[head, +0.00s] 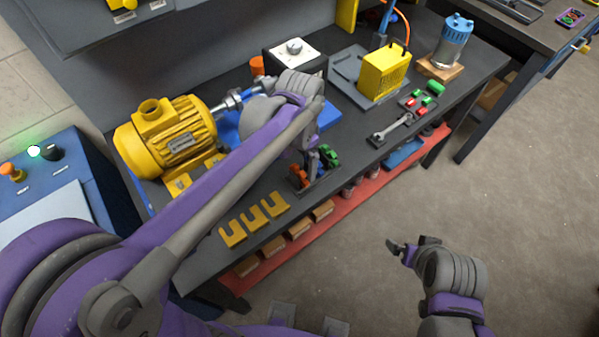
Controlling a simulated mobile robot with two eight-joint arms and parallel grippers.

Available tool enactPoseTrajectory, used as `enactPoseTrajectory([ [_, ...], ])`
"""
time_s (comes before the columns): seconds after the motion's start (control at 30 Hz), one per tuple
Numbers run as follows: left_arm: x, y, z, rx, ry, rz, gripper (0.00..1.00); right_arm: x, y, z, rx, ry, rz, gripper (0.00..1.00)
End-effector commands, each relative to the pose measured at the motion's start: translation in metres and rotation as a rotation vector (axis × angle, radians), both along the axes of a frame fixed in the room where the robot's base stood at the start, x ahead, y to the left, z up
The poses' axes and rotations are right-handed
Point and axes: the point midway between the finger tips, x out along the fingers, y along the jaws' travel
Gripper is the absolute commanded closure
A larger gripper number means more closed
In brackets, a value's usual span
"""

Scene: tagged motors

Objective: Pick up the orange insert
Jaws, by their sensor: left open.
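The orange insert (298,176) stands at the left end of a small dark tray (322,186) near the bench's front edge. A green insert (329,156) sits in the same tray to its right, and a bit of blue shows between them. My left gripper (312,163) points down over the tray, open, just right of the orange insert. I cannot tell whether its fingers touch any insert. My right gripper (402,250) hangs over the floor, away from the bench; its jaw opening is unclear.
A yellow motor (165,138) stands left on the bench. Yellow U-shaped shims (254,219) lie left of the tray. A wrench (392,127) and a yellow box (384,72) are to the right. A red lower shelf (330,206) runs underneath. Floor at right is clear.

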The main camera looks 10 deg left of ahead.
Motion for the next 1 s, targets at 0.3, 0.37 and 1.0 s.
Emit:
enactPoseTrajectory([
  [0.3,-0.002,0.002,-0.032,0.0,-0.001,0.001,0.0,0.0,0.0,0.0,0.0,0.0,0.0,0.0],
  [0.37,-0.003,0.002,-0.041,-0.001,-0.001,0.001,0.0,0.0,0.0,0.0,0.0,0.0,0.0,0.0],
  [1.0,-0.003,0.002,-0.061,0.0,-0.001,0.001,0.38,0.0,0.0,-0.001,0.0,0.001,0.0,0.0],
])
